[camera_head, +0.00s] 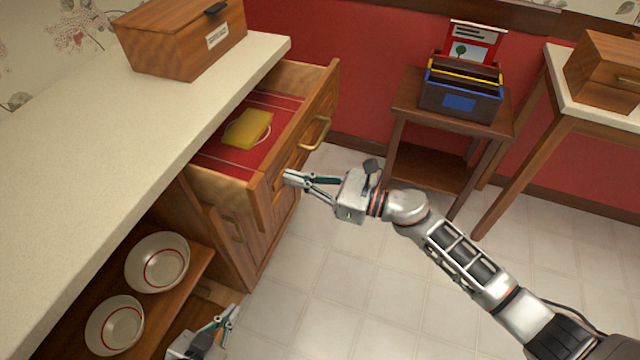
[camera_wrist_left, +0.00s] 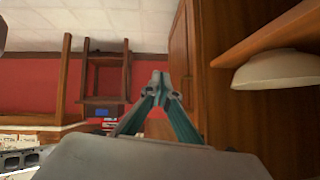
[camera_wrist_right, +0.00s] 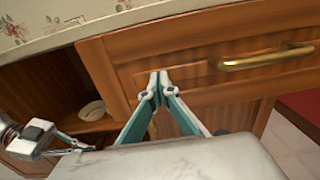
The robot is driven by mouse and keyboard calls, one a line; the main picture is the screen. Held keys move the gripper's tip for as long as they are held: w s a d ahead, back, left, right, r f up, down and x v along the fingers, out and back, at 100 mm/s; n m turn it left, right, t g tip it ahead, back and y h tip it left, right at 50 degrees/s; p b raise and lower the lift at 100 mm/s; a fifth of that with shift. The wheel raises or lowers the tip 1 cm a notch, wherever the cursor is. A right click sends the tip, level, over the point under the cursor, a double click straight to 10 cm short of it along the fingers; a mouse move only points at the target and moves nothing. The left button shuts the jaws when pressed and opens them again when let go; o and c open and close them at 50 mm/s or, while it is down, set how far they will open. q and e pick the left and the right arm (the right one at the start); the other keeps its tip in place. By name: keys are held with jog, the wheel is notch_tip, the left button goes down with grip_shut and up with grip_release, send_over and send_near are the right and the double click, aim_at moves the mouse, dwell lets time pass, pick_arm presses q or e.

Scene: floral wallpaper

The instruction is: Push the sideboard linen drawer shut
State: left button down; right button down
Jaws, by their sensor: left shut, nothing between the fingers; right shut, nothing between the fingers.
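The linen drawer (camera_head: 262,194) of the wooden sideboard stands pulled out in the head view, with a red cloth (camera_head: 222,157) and a yellow folded item (camera_head: 247,129) inside. Its brass handle (camera_head: 316,133) is on the front. My right gripper (camera_head: 287,177) is shut and empty, its tips close to the drawer front, left of the handle in the right wrist view (camera_wrist_right: 158,78). I cannot tell whether they touch the wood. My left gripper (camera_head: 231,313) is shut and empty, low beside the open shelf; its fingertips show in the left wrist view (camera_wrist_left: 160,80).
Two bowls, one nearer the back (camera_head: 157,262) and one nearer the front (camera_head: 115,323), sit on the sideboard shelf. A wooden box (camera_head: 165,45) stands on the countertop (camera_head: 90,150). A small side table (camera_head: 407,91) holds a dark file box (camera_head: 445,102). The tiled floor is clear.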

jog(key=b+x, duration=0.3)
jog(key=x, duration=1.1)
jog(key=shift+a+f, duration=0.2)
jog(key=shift+a, duration=0.05)
jog(key=shift+w+a+r+b, duration=0.1)
jog(key=shift+w+a+b, duration=0.15)
jog(key=shift+a+b, duration=0.15)
pick_arm(q)
jog(key=shift+w+d+r+h, duration=0.2)
jog(key=shift+w+d+h, duration=0.1)
jog(key=shift+w+d, duration=0.4)
pick_arm(e)
jog(key=shift+a+r, duration=0.1)
jog(key=shift+a, duration=0.05)
pick_arm(q)
jog(key=shift+a, duration=0.15)
pick_arm(e)
jog(key=shift+r, duration=0.1)
